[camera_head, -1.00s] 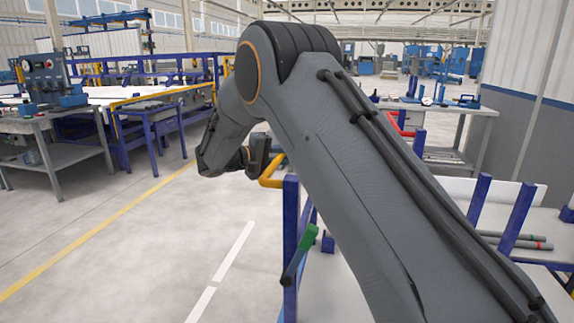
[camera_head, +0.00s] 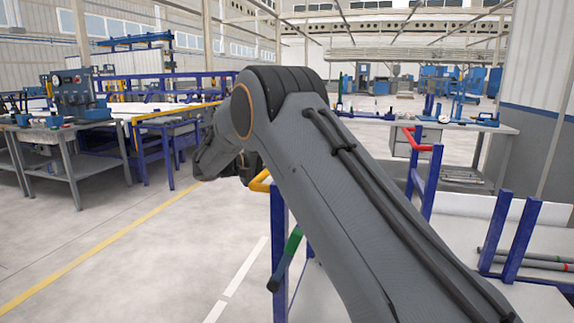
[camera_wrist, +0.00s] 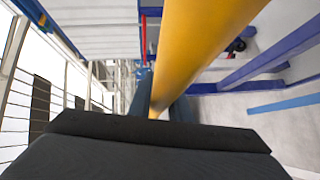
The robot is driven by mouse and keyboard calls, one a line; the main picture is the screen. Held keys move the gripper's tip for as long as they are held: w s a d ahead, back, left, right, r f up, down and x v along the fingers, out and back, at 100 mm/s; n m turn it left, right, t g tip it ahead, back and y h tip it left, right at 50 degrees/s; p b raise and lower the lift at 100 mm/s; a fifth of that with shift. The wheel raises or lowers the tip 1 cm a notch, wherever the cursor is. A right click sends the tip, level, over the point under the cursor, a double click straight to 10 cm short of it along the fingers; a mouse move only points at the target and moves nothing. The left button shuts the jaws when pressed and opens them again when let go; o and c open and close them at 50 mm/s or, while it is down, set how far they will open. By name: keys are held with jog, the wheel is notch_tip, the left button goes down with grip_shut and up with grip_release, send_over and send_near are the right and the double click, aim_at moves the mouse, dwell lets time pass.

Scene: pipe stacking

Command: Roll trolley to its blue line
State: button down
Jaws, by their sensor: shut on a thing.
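The trolley has blue posts (camera_head: 278,235) and a yellow handle (camera_head: 260,182). It stands at the lower middle and right of the head view, partly hidden behind my arm. My gripper (camera_head: 250,170) is at the yellow handle, mostly hidden by my arm. In the wrist view the yellow handle (camera_wrist: 205,45) runs between the dark fingers of my gripper (camera_wrist: 161,105), which is shut on it. A green-gripped lever (camera_head: 291,243) sits beside the near post.
A yellow floor line (camera_head: 100,245) and a white dashed line (camera_head: 240,280) run left of the trolley. Workbenches (camera_head: 70,165) stand at the left. Another bench (camera_head: 470,125) and a wall (camera_head: 548,150) are at the right. The floor between is clear.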

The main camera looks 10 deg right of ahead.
jog(key=c, duration=1.6)
grip_release()
jog(key=shift+c, duration=0.2)
jog(key=v, duration=0.8)
jog(key=shift+w, duration=0.1)
